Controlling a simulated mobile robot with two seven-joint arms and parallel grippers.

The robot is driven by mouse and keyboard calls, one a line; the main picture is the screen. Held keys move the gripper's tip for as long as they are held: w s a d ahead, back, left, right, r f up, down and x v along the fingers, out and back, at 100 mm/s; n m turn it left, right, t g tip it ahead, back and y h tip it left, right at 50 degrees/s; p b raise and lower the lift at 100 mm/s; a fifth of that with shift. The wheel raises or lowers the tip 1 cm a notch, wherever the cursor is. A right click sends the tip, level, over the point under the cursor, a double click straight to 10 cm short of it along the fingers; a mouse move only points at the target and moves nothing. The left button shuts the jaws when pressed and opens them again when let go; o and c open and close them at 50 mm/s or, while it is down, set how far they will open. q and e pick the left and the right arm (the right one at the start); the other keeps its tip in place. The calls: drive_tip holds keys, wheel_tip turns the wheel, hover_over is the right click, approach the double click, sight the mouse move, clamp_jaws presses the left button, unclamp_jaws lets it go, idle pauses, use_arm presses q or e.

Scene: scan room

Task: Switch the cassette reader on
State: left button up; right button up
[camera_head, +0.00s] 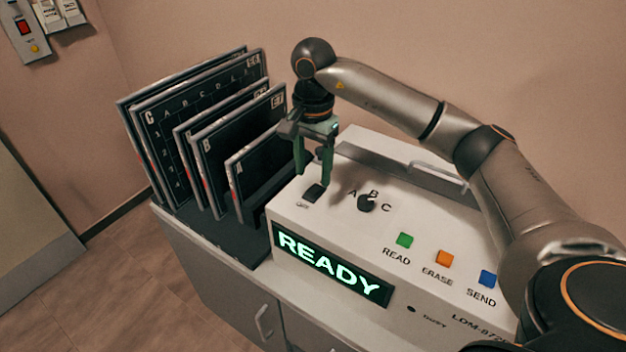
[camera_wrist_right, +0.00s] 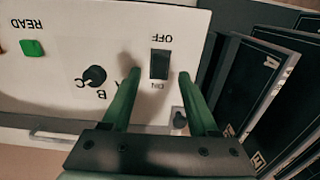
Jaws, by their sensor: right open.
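The cassette reader (camera_head: 335,222) is a white box on a cabinet, with its display (camera_head: 330,264) lit and reading READY in green. Its black rocker switch (camera_head: 314,193) is at the left end of the top face; in the right wrist view the switch (camera_wrist_right: 160,65) lies between the OFF and ON labels. My right gripper (camera_head: 312,178) points down at the switch, open and empty. In the right wrist view its green fingers (camera_wrist_right: 160,76) stand either side of the switch; contact cannot be told. My left gripper is not in view.
A black selector knob (camera_head: 367,203) and green READ (camera_head: 404,240), orange ERASE (camera_head: 444,259) and blue SEND (camera_head: 487,278) buttons are on the reader. Several dark cassettes (camera_head: 160,125) stand upright in a rack left of it. A wall box (camera_head: 24,30) hangs at top left.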

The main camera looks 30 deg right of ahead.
sight(313, 191)
wheel_tip(313, 191, up, 9)
drive_tip(key=shift+p, duration=0.45)
drive_tip(key=shift+s+f, duration=0.1)
drive_tip(key=shift+f, duration=0.05)
